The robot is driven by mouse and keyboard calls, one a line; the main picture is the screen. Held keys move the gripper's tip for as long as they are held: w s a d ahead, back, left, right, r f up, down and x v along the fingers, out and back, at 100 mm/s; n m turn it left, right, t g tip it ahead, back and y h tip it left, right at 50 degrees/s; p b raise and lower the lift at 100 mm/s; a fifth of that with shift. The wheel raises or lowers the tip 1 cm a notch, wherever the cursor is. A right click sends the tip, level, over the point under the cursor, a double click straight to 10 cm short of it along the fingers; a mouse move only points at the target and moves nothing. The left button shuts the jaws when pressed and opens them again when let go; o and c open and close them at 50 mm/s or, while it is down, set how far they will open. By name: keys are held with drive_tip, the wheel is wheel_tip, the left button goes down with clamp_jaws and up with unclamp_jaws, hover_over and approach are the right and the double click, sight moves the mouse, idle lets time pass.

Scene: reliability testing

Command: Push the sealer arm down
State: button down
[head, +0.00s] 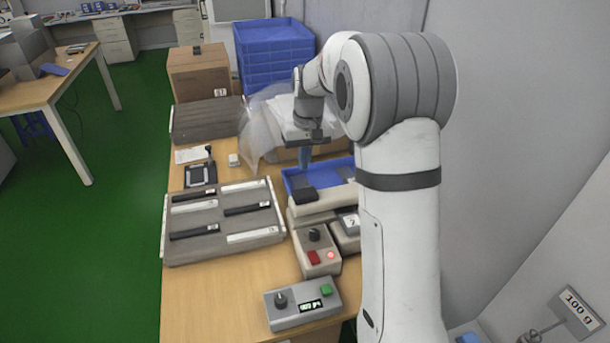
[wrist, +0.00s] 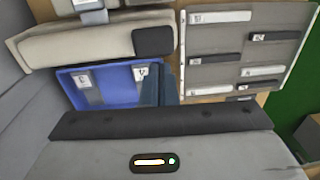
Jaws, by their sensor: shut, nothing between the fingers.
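The sealer is beige, and its long arm (head: 332,201) has a black pad (head: 304,194) at its left end. In the wrist view the sealer arm (wrist: 80,45) runs across the top left, with the black pad (wrist: 153,41) at its right end. I cannot tell how far the arm is raised above its base. My gripper (head: 304,158) points down behind the black pad, over the edge of the blue tray. In the wrist view its dark blue fingers (wrist: 160,88) are together and empty, apart from the pad.
A grey tray (head: 222,218) with black and white strips lies to the left. A control box (head: 318,256) and a grey panel (head: 288,313) stand in front. Blue crates (head: 272,50) and a cardboard box (head: 198,72) stand behind.

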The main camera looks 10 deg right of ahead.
wheel_tip(320, 180, up, 5)
idle(0.5)
